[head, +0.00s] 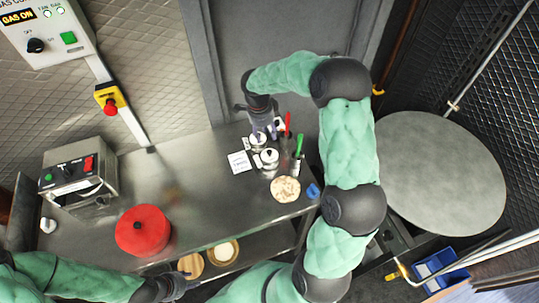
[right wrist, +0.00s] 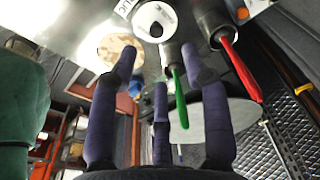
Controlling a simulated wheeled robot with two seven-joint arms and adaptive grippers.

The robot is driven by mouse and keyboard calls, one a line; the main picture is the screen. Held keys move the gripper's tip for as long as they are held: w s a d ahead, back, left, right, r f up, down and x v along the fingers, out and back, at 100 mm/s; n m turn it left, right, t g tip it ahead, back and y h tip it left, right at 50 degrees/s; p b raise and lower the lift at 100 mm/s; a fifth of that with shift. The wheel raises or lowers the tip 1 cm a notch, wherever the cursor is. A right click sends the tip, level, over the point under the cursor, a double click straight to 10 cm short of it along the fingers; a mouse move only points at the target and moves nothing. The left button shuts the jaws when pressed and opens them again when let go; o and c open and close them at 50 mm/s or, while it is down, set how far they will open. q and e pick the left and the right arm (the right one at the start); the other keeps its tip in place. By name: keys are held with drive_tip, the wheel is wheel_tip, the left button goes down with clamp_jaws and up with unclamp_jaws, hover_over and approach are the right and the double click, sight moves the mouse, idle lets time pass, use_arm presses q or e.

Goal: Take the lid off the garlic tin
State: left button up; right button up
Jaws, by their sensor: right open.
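Two small lidded metal tins stand close together on the steel counter; one tin (head: 258,140) is at the back, the other (head: 270,159) nearer the front. I cannot read which is the garlic tin. A round lid with a dark knob (right wrist: 155,22) shows in the right wrist view, on its tin. My right gripper (head: 262,124) is open and empty, beside and partly over the back tin; its spread fingers (right wrist: 163,65) show in the right wrist view. My left gripper (head: 176,287) is low at the counter's front, its fingers too unclear to judge.
Metal cups with a red handle (head: 288,122) and a green handle (head: 299,146) stand right of the tins. A white card (head: 239,162), a flatbread (head: 285,189) and a blue item (head: 313,191) are close by. A red pot (head: 143,231) stands left; mid-counter is clear.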

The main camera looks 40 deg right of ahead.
sight(269, 151)
drive_tip(key=f, duration=0.7)
drive_tip(key=s+d+f, duration=0.1)
drive_tip(key=f, duration=0.2)
drive_tip(key=shift+s+f+p, duration=0.1)
drive_tip(key=shift+f+p, duration=0.05)
drive_tip(key=shift+p, duration=0.2)
drive_tip(key=shift+a, duration=0.1)
clamp_jaws()
